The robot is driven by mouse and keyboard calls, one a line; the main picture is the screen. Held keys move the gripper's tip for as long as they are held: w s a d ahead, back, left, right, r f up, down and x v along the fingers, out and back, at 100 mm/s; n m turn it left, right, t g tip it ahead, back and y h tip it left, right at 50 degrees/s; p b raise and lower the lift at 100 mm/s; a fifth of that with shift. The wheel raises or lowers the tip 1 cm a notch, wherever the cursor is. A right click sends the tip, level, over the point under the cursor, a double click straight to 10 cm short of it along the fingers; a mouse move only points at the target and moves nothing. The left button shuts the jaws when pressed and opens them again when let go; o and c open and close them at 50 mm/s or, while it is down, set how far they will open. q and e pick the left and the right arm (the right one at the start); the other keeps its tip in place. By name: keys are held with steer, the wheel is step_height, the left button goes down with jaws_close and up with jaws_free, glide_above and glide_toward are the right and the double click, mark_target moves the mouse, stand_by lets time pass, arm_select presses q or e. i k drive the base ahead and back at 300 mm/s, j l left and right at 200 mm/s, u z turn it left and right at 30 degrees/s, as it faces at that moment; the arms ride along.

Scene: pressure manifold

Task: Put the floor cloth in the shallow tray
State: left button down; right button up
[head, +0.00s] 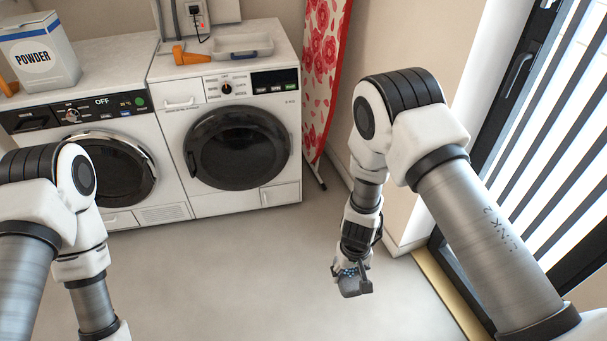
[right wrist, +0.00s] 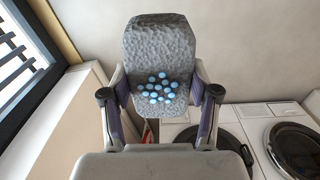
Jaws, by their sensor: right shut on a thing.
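The floor cloth (head: 352,288) is grey and hangs from my right gripper (head: 350,268), in the air over the bare floor. In the right wrist view the cloth (right wrist: 158,40) stands between the two fingers of that gripper (right wrist: 160,95), which is shut on it. The cloth looks bumpy, with a cluster of light blue dots. The shallow tray (head: 240,55) is grey and sits on top of the right-hand white machine, well away from the cloth. My left arm is at the left, but its gripper is outside the picture.
Two white front-loading machines stand side by side, the left (head: 120,215) and right (head: 245,193). An orange object (head: 188,56) lies left of the tray. A powder box (head: 40,50) stands on the left machine. A red floral ironing board (head: 325,70) leans beside the right machine. The floor is clear.

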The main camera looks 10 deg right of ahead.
mark_target(243, 48)
steer(key=i+l+u, duration=0.2)
steer(key=u, duration=0.3)
steer(key=i+l+u, duration=0.25)
steer(key=u, duration=0.2)
steer(key=i+l+u, duration=0.1)
steer(key=l+u, duration=0.25)
steer(key=u, duration=0.15)
